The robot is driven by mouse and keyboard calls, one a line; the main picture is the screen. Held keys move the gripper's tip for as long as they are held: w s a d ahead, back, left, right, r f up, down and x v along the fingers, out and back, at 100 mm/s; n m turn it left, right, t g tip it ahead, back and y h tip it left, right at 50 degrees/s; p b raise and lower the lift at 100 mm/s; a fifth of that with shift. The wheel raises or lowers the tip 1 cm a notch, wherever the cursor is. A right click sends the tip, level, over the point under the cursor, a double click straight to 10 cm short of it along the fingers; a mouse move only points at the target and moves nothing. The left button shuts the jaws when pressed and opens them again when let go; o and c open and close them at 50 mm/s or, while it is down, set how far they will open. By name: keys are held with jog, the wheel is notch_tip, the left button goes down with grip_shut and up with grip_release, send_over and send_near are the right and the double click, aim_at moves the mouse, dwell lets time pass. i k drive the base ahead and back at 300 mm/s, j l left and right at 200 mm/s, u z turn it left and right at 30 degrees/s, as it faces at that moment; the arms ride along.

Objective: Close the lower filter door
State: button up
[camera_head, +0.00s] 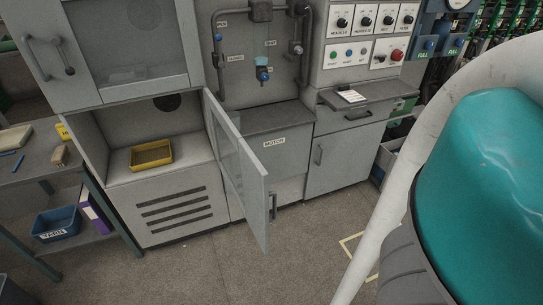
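The lower filter door (239,168) is grey with a clear window and stands open, swung out towards me. It hangs from the right side of the lower filter compartment and has a dark handle (273,207) near its free edge. The compartment (119,142) is open, with a yellow tray (152,155) on its floor and a dark round hole in its back wall. The upper filter door (139,46), with a window and a handle at its left, is shut above it. My arm fills the right side of the view. My gripper is not in view.
The motor cabinet (285,152) and a grey cabinet with a small shelf (359,94) stand right of the door. At left is a workbench (33,160) with a blue yarn bin (57,223) below. The floor (205,268) in front is clear.

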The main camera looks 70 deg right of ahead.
aim_at(255, 207)
jog(key=l+z, duration=0.1)
jog(key=l, duration=2.05)
jog(key=k+l, duration=0.1)
jog(key=k, duration=0.55)
jog(key=k+z, duration=0.2)
